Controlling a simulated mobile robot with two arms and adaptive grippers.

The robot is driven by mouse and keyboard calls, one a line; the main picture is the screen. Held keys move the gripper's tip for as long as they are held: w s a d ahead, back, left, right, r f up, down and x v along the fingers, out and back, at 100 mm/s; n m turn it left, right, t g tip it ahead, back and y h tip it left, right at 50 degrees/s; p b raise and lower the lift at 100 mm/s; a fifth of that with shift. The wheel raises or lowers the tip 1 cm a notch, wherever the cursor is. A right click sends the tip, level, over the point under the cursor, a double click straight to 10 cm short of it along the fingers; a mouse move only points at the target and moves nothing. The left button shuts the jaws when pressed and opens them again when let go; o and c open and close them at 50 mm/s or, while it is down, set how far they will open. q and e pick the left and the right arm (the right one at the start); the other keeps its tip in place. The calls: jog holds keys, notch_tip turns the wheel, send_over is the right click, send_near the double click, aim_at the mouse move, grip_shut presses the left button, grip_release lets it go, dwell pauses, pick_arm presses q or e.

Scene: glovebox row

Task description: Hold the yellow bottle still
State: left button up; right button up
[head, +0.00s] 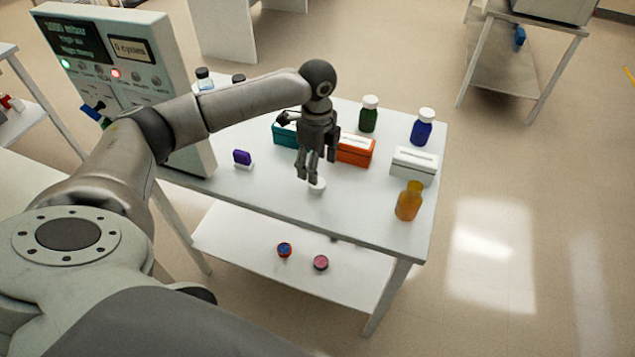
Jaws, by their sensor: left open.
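The yellow bottle (408,203) stands upright near the front right corner of the white table, with no white cap on it. My left gripper (314,172) points down over the middle of the table, left of the yellow bottle and clear of it. Its fingers are apart. A small round white piece (317,186) lies on the table just under the fingertips; whether they touch it I cannot tell. My right gripper is out of view.
A white box (414,165), a blue bottle (422,128) and a green bottle (368,115) stand behind the yellow bottle. An orange box (356,150) and a teal box (285,134) are behind my gripper. A purple item (242,158) is left. The table's front middle is clear.

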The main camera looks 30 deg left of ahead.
pick_arm(q)
jog(key=shift+f, duration=0.8)
jog(key=shift+f, duration=0.1)
jog(key=shift+f+p, duration=0.35)
jog(key=f+p, duration=0.1)
jog(key=f, duration=0.3)
jog(key=shift+w+f, duration=0.15)
jog(key=shift+w, duration=0.05)
jog(key=c, duration=0.8)
